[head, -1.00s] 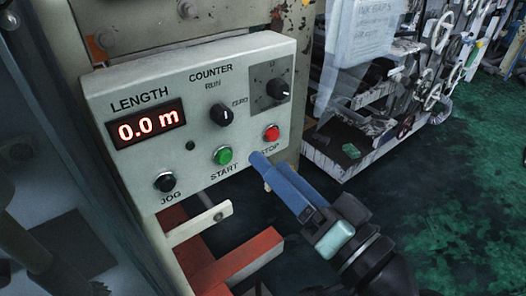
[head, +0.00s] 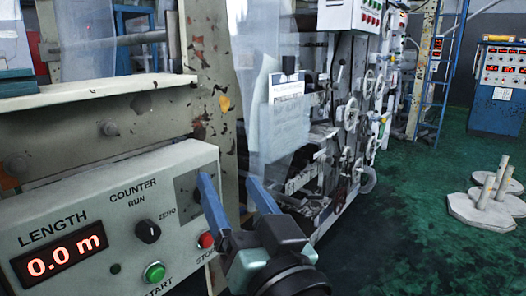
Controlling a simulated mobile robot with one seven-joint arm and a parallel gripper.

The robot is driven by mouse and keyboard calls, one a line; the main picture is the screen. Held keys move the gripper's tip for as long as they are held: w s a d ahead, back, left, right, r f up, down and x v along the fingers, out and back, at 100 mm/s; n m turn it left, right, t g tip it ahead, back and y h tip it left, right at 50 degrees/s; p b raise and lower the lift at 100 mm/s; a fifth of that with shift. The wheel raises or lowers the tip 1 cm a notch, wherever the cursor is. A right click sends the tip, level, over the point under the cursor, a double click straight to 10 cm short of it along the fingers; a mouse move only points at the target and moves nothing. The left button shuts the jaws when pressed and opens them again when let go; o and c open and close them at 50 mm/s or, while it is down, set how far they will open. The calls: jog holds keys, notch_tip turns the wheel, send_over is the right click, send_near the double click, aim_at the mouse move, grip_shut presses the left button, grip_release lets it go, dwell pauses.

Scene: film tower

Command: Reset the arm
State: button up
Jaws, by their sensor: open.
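My gripper (head: 232,180) is in the lower middle of the head view, with its two blue fingers pointing up and spread apart. It is open, with nothing between the fingers. The left finger overlaps the right edge of the grey control box (head: 120,205) in the picture; I cannot tell whether it touches. The box has a LENGTH display (head: 58,259) reading 0.0 m, a black COUNTER knob (head: 148,231), a green START button (head: 154,271) and a red STOP button (head: 206,240). The JOG button is out of view.
A machine with several handwheels (head: 351,117) and a hanging paper sheet (head: 285,100) stands behind my gripper. A blue ladder (head: 441,75) and a blue cabinet (head: 497,110) are farther back. Pale stands with posts (head: 490,208) sit at right. The green floor (head: 410,230) between is clear.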

jog(key=s+d+r+t+h, duration=0.1)
jog(key=s+r+t+h, duration=0.25)
jog(key=r, duration=0.35)
jog(key=s+d+r+m+t+h, duration=0.1)
jog(key=s+r+t+h, duration=0.2)
jog(key=r, duration=0.4)
jog(key=s+d+r+t+h, duration=0.2)
jog(key=s+r+t, duration=0.15)
jog(key=r, duration=0.35)
notch_tip(320, 180, up, 23)
jog(key=g+p, duration=0.1)
jog(key=p, duration=2.4)
jog(key=shift+a, duration=0.2)
jog(key=shift+w+f, duration=0.1)
